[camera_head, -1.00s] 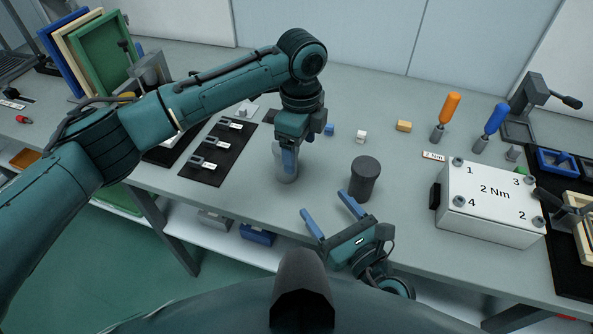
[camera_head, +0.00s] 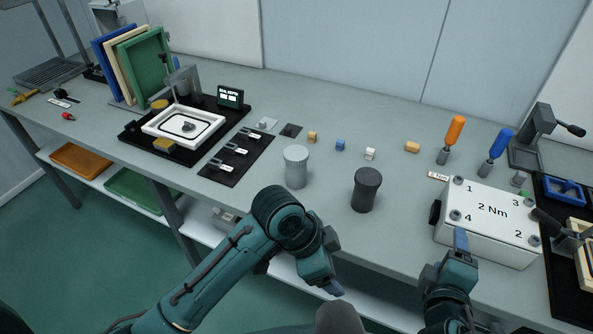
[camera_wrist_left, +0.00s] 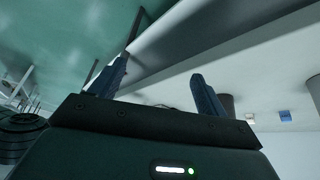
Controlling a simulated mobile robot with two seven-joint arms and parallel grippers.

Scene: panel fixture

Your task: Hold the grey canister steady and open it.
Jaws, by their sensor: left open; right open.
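A light grey canister (camera_head: 296,168) stands upright on the bench, left of a dark grey canister (camera_head: 366,190), also upright. Both tops look covered. My left gripper (camera_head: 332,287) is in front of the bench edge, below and apart from both canisters. In the left wrist view its two blue fingers are spread with nothing between them (camera_wrist_left: 158,85); part of the dark canister (camera_wrist_left: 228,104) shows behind one finger. My right gripper (camera_head: 460,242) is open, in front of the white box, clear of both canisters; one blue finger shows clearly.
A white box (camera_head: 488,219) marked "2 Nm" stands at right, with orange (camera_head: 455,130) and blue (camera_head: 497,130) drivers behind it. Small blocks, including a blue one (camera_head: 340,145), lie behind the canisters. A dark mat (camera_head: 238,160) lies left. Bench between canisters and box is free.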

